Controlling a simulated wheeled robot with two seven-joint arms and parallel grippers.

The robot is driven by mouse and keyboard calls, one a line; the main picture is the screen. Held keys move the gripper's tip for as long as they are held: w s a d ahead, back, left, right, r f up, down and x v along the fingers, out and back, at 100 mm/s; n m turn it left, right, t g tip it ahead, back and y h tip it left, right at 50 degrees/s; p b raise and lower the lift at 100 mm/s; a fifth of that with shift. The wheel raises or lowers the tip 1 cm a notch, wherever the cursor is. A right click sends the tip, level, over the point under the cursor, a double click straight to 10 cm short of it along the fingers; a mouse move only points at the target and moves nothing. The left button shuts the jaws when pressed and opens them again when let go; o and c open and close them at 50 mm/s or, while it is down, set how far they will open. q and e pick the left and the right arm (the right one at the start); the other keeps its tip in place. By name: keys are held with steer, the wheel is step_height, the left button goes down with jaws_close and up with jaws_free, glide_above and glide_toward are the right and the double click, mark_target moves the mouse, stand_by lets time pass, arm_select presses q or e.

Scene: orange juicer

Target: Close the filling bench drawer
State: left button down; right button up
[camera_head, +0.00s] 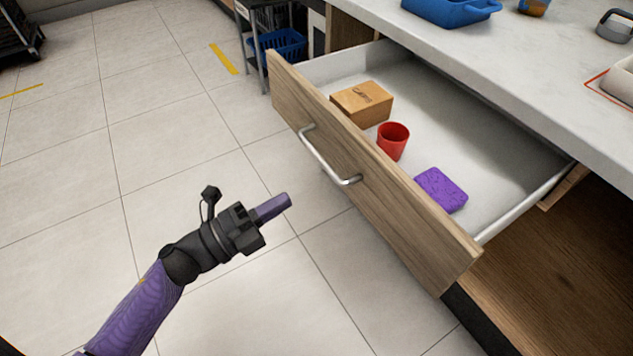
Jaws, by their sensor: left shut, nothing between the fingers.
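The filling bench drawer (365,180) stands pulled out from under the bench top. Its wooden front faces lower left and has a metal bar handle (325,160). Inside lie a brown box (362,103), a red cup (392,141) and a purple sponge-like block (441,189). My left gripper (286,203) is shut and empty. It appears in front of the drawer, to the lower left of the handle in the picture and apart from it. My right gripper is not in view.
The pale bench top (490,70) carries a blue tray (450,10) and a dark-handled item (614,25). A blue basket (280,45) stands on a rack behind the drawer.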

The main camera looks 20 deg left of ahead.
arm_select(q)
steer(key=b+x, duration=0.1)
steer(key=x, duration=0.6)
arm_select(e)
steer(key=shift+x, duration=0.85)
arm_select(q)
steer(key=shift+w, duration=0.15)
